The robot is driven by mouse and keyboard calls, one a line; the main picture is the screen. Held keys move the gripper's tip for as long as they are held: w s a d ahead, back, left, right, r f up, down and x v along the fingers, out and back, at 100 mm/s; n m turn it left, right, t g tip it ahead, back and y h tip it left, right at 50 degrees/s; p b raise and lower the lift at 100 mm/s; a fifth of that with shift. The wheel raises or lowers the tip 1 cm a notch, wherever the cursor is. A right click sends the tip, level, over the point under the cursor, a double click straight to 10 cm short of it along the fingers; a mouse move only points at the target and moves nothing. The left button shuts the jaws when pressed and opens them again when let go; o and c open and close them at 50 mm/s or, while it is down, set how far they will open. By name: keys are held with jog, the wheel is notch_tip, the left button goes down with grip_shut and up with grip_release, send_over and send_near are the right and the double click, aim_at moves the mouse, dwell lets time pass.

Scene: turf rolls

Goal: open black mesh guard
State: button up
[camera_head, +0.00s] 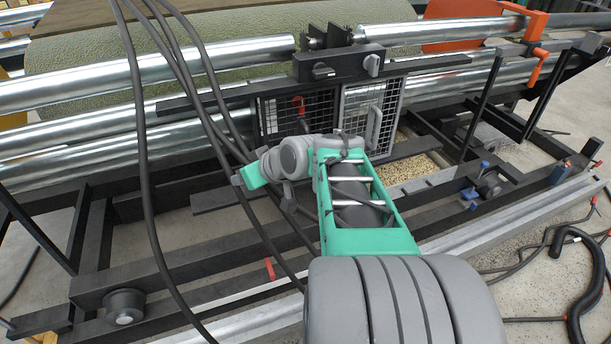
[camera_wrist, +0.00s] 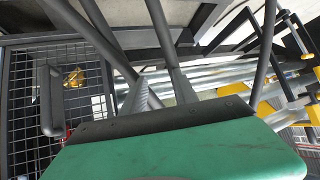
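The mesh guard (camera_head: 297,114) is a dark-framed wire panel low on the machine, left of a grey-framed mesh panel (camera_head: 361,97) with an upright handle (camera_head: 373,126). In the wrist view a black-framed mesh panel (camera_wrist: 30,118) with a grey bar handle (camera_wrist: 50,100) fills the left side. I cannot tell which of the two panels this is, or whether either stands ajar. My gripper (camera_wrist: 163,88) has its fingers apart with nothing visible between them, to the right of that handle and not touching it.
Long metal rollers (camera_head: 210,60) and a green turf roll (camera_head: 85,55) lie above and behind the panels. Black cables hang across the left. Dark frame rails (camera_head: 190,260) run in front. Black hoses lie on the floor at right.

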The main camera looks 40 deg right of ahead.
jog(key=d+f+t+h+b, duration=0.1)
jog(key=d+f+t+b, duration=0.35)
jog(key=d+b, duration=0.5)
jog(key=s+d+r+m+t+h+b, duration=0.1)
jog(key=s+d+m+t+h+b, duration=0.2)
jog(key=d, duration=0.8)
jog(key=shift+n+t+y, duration=0.35)
jog(key=shift+n+y, duration=0.05)
jog(key=shift+n, duration=0.2)
jog(key=w, duration=0.7)
jog(key=shift+w+d+r, duration=0.15)
jog(key=shift+d, duration=0.1)
jog(key=shift+c, duration=0.2)
grip_shut()
